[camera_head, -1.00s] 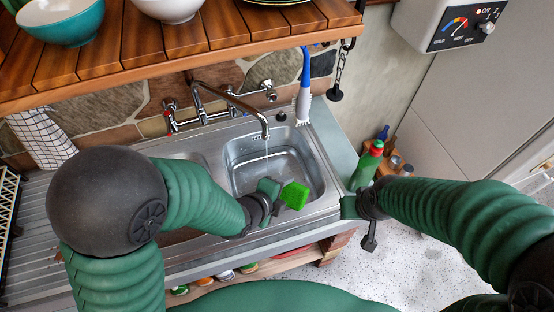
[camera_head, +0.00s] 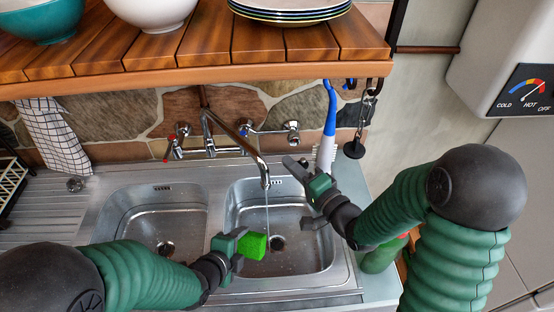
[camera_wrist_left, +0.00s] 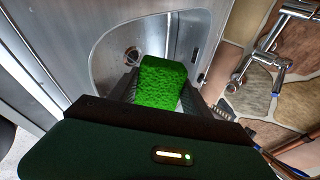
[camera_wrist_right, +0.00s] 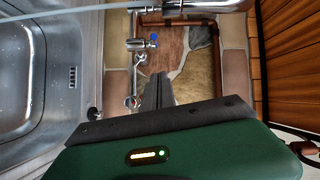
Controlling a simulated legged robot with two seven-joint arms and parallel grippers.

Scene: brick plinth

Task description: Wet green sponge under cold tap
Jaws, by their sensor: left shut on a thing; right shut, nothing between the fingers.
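The green sponge (camera_head: 252,246) is held by my left gripper (camera_head: 238,243) over the right basin, below the tap spout (camera_head: 264,178). It also shows between the fingers in the left wrist view (camera_wrist_left: 162,82). A thin water stream (camera_head: 267,208) falls from the spout close to the sponge's right side; I cannot tell whether it touches. The blue-marked cold tap handle (camera_head: 290,132) is right of the spout's base, the red-marked one (camera_head: 180,130) left. My right gripper (camera_head: 293,165) is shut and empty, right of the spout and below the cold handle.
The right basin (camera_head: 325,255) adjoins the left basin (camera_head: 150,215). A wooden shelf (camera_head: 200,62) with bowls and plates overhangs the taps. A green bottle (camera_head: 382,255) is partly hidden by my right arm.

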